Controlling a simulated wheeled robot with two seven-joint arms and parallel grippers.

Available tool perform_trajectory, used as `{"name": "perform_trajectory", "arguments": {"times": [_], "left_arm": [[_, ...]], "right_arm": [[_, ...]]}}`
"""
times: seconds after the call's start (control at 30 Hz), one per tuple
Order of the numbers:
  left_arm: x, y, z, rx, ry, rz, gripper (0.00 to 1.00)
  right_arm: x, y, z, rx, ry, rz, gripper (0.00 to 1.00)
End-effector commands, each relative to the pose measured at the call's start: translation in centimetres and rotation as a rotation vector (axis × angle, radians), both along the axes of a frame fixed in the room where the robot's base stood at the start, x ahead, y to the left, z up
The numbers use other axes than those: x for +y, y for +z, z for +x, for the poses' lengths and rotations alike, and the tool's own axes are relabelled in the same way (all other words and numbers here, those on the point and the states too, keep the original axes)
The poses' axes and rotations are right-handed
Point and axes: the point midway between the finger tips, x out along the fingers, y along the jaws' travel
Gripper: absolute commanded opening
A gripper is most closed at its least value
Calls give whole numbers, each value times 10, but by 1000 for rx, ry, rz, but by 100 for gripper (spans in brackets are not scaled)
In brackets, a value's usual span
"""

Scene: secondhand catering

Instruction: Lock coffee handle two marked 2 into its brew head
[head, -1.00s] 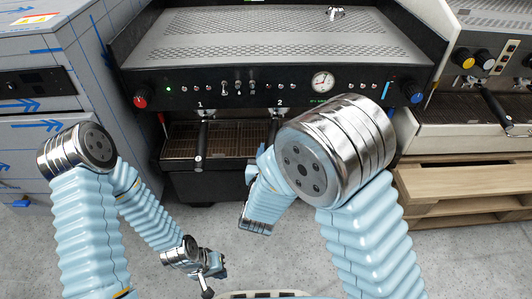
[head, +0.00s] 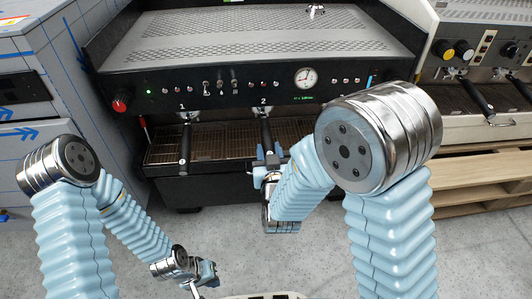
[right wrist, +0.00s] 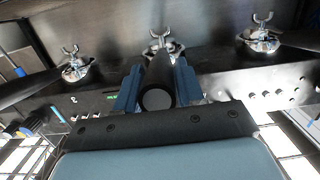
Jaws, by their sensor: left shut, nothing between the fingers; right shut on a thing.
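Coffee handle two (head: 266,132) is a black-handled piece under the brew head marked 2 (head: 264,110) on the espresso machine. My right gripper (head: 267,165) is shut on its grip. In the right wrist view the round black end of the handle (right wrist: 157,98) sits between the blue fingers of my right gripper (right wrist: 157,88), pointing toward the camera, with a metal spout behind it. The handle's head appears at or close under the brew head; I cannot tell whether it is seated or locked. My left gripper (head: 207,274) is shut and empty, low over the floor.
Another black handle (head: 185,145) hangs under the brew head marked 1, left of handle two. The drip tray (head: 220,140) lies below. A second machine (head: 490,70) and wooden pallets (head: 480,180) stand at the right, a grey cabinet (head: 35,75) at the left.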

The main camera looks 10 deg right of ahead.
Motion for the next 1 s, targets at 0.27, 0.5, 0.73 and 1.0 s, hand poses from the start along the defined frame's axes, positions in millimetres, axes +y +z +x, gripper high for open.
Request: {"name": "perform_trajectory", "arguments": {"times": [0.27, 0.5, 0.73, 1.0], "left_arm": [[0, 0, 0, 0, 0, 0, 0], [0, 0, 0, 0, 0, 0, 0], [0, 0, 0, 0, 0, 0, 0], [0, -1, 0, 0, 0, 0, 0]], "right_arm": [[0, -1, -1, 4, 1, -2, 0], [0, -1, 0, 3, 1, -2, 53], [0, -1, 0, 2, 1, -1, 67], [0, -1, 2, 3, 1, 0, 67]]}}
